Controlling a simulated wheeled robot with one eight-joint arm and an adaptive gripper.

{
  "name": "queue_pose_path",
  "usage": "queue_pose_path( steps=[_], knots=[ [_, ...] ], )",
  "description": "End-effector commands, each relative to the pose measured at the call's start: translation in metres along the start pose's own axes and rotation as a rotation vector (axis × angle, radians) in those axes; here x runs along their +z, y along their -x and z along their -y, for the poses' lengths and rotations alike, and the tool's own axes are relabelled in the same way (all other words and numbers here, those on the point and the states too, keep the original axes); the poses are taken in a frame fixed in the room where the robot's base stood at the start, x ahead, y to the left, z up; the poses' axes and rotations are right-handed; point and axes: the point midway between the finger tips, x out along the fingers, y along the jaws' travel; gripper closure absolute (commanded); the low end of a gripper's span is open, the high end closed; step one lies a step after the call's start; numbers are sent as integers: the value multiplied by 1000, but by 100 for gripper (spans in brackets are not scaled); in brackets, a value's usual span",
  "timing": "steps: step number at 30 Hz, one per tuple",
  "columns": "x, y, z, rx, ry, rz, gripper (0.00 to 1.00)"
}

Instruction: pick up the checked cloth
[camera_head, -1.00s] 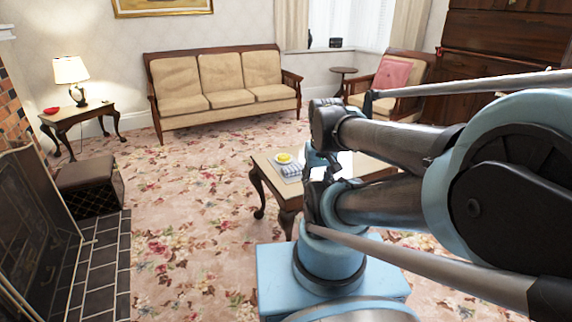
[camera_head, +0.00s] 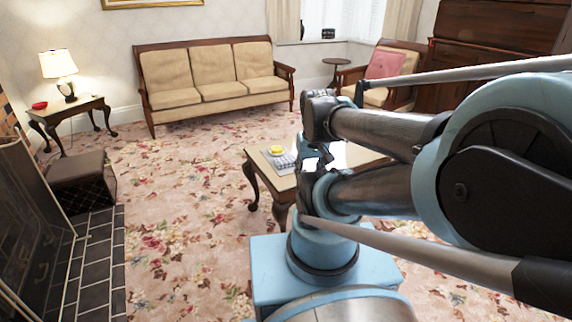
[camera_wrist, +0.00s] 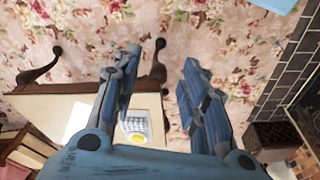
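The checked cloth (camera_head: 285,162) lies on the low wooden table, seen small at its left part in the head view. It also shows in the wrist view (camera_wrist: 136,121), between my gripper's fingers in the picture, with a yellow item at its lower edge. My gripper (camera_wrist: 160,70) is open, its two blue fingers spread apart with nothing held between them. It is apart from the cloth. In the head view my arm hides part of the table and most of the gripper.
The yellow item (camera_head: 277,150) sits on or against the cloth; I cannot tell which. The low table (camera_head: 258,160) stands on a flowered carpet. A sofa (camera_head: 210,90) and a lamp table (camera_head: 75,109) are behind. A dark footstool (camera_head: 80,182) stands at the left. Open carpet lies left of the table.

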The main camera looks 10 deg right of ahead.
Motion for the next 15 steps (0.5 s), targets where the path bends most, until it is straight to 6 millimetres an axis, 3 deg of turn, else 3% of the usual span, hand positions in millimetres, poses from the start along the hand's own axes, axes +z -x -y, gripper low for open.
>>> queue_pose_path(
  steps=[3,8,15],
  knots=[
    [0,0,0,0,0,0,58],
    [3,10,0,0,-14,-10,21],
    [-36,30,-1,0,-126,7,20]
  ],
)
